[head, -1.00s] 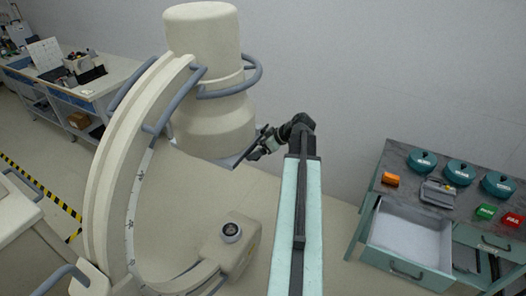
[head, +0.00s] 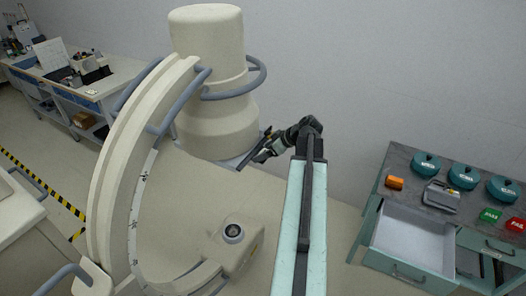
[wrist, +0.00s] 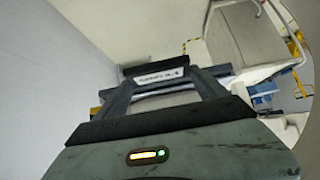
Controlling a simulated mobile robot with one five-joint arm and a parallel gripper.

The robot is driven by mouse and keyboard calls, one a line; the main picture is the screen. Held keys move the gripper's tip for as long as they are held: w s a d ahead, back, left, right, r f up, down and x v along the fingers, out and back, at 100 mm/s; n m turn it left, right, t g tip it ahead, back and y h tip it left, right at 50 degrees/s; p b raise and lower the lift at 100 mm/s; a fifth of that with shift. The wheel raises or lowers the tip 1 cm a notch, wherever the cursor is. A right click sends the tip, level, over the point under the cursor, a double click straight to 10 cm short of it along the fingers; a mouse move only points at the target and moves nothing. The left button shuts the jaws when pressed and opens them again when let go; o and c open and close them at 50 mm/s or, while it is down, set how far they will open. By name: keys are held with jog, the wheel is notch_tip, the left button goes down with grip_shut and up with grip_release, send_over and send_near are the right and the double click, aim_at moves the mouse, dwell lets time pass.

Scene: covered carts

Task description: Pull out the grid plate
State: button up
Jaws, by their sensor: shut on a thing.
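The grid plate (head: 231,163) is a thin grey plate at the underside of the large cream cylinder (head: 208,75) of the C-shaped machine. Part of it shows at the cylinder's lower right edge; the rest is hidden beneath. My gripper (head: 254,156) is at the plate's right end, beside the cylinder. In the wrist view my gripper (wrist: 160,87) is shut on the plate's dark front edge, near a white label (wrist: 158,75). The label's print is too small to read surely.
The cream C-arm (head: 115,150) curves down on the left to a lower box (head: 232,235). At the right stands a cabinet with an open, empty drawer (head: 412,240). A grey wall is behind my arm. Floor space between machine and cabinet looks clear.

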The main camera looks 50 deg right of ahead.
jog(key=s+d, duration=0.3)
jog(key=s, duration=0.9)
jog(key=s+d, duration=0.3)
jog(key=s, duration=0.9)
dwell(4.9)
